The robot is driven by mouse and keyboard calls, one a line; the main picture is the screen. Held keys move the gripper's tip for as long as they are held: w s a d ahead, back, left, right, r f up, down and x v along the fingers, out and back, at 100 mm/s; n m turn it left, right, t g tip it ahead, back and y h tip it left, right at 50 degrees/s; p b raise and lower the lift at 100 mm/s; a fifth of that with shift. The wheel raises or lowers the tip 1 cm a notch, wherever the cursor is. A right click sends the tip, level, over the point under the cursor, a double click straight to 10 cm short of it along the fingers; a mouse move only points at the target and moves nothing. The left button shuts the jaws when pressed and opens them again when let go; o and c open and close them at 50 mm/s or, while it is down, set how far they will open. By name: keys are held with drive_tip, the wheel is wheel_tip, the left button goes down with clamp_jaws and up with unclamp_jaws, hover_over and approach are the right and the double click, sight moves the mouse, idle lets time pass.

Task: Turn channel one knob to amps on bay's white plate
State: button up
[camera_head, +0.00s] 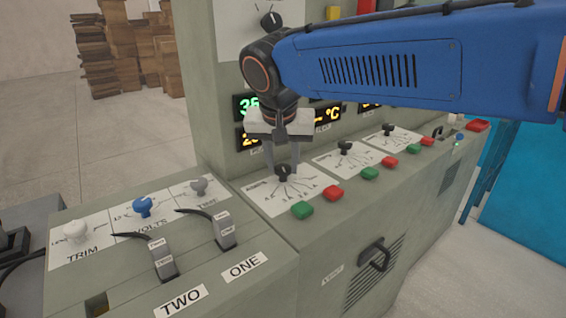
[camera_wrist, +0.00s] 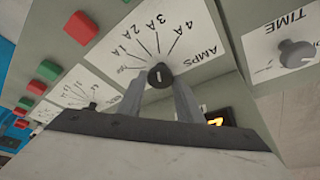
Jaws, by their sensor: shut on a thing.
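A black knob (camera_head: 283,172) sits on the nearest white plate (camera_head: 262,192) of the bay's sloped desk. In the wrist view the plate (camera_wrist: 205,52) reads AMPS, with lines fanning out to 1A, 2A, 3A and 4A and one small unclear label. The knob (camera_wrist: 160,76) has a pale mark on its face; I cannot tell for sure which line it points to. My gripper (camera_head: 283,165) reaches down from above, its fingers on either side of the knob and shut on it. The fingers also show in the wrist view (camera_wrist: 160,92).
Two similar plates with black knobs (camera_head: 345,147) (camera_head: 388,130) continue to the right. A green button (camera_head: 302,210) and red button (camera_head: 333,193) lie in front. At left are white, blue and grey knobs (camera_head: 199,186) and two levers (camera_head: 223,230). Lit displays (camera_head: 247,106) stand behind my gripper.

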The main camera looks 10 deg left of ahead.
idle(0.5)
drive_tip(key=o, duration=1)
drive_tip(key=v, duration=1.7)
drive_tip(key=shift+a+r, duration=0.1)
drive_tip(key=shift+r, duration=0.15)
